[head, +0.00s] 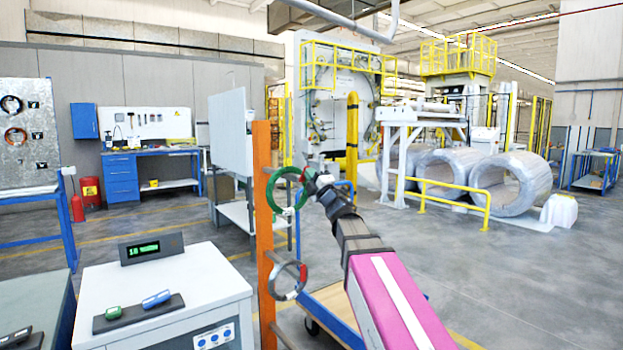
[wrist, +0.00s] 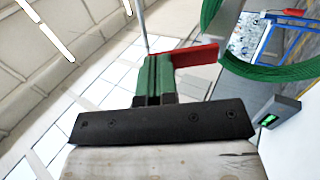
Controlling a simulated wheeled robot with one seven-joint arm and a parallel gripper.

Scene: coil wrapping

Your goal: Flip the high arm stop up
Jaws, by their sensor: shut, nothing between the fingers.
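The red high arm stop (wrist: 197,55) shows in the wrist view as a flat tab just beyond and to the right of my fingertips. Whether it touches them I cannot tell. My gripper (wrist: 155,62) is shut, its two green fingers side by side with nothing between them. In the head view my gripper (head: 312,180) is beside the upper arm of the orange post (head: 265,230), at the right of the green coil (head: 270,192). The coil also shows at upper right in the wrist view (wrist: 275,71). The stop's exact tilt is unclear.
A grey coil (head: 303,272) hangs lower on the post. A white cabinet (head: 165,282) with a display (head: 151,248) stands at left. A wooden cart (head: 330,306) is below my arm. Large wrapped coils (head: 510,185) lie behind a yellow rail (head: 455,195). Floor at right is clear.

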